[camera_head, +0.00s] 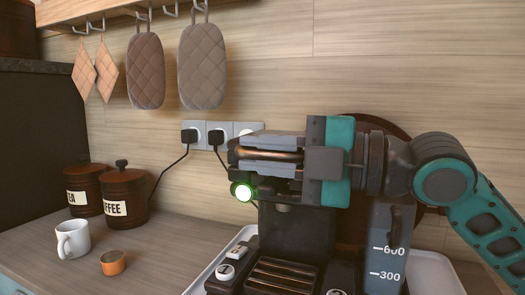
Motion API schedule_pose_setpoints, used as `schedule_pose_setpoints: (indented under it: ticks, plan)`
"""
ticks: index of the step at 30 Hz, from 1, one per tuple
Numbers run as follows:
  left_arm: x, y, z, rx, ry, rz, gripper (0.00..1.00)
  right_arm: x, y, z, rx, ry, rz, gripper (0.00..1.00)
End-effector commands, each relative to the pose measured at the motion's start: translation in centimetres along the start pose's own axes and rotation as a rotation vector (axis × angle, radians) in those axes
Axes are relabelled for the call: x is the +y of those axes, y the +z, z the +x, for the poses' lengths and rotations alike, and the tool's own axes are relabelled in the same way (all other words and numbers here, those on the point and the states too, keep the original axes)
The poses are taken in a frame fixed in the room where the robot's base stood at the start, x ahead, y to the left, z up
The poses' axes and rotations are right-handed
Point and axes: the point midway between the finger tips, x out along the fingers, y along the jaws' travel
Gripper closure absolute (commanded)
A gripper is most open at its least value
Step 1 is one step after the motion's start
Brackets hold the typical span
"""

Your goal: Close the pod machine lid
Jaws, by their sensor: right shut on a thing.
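The pod machine (285,233) is a dark body with a lit green round button (242,191), a ribbed bronze drip grate (283,276) and a water tank marked 600 and 300 (388,248). My right gripper (268,153) reaches in from the right at the machine's top. Its grey fingers are shut on a bronze bar (270,155), which looks like the lid handle. The gripper hides most of the lid, so I cannot tell how far it is open. My left gripper is not in view.
A white mug (73,239) and an orange cup (113,263) stand on the counter at left, before two brown canisters (124,195). The machine stands on a white tray (214,264). Plugged cords (176,163) hang behind. Oven mitts (203,66) hang above. Counter between cup and tray is clear.

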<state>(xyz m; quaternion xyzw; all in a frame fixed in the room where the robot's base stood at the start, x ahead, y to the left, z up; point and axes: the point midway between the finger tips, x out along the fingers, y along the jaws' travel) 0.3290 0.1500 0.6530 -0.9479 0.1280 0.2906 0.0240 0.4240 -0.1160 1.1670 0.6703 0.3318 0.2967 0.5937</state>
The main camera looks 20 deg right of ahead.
Motion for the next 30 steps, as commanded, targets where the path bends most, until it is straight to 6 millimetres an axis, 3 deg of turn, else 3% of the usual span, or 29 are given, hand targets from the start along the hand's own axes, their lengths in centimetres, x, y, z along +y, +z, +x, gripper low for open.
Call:
schedule_pose_setpoints:
  ticks: [7,8,15,30]
  plan:
    - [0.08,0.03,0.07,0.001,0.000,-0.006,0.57,-0.57,-0.12,0.12,0.005,-0.013,0.009,1.00]
    - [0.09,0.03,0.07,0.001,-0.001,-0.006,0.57,-0.58,-0.13,0.12,0.005,-0.013,0.009,0.78]
    - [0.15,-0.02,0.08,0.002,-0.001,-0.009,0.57,-0.42,-0.09,0.09,0.003,-0.009,0.005,0.57]
    - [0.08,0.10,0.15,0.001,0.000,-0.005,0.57,-0.29,0.09,-0.72,-0.002,-0.005,0.000,0.57]
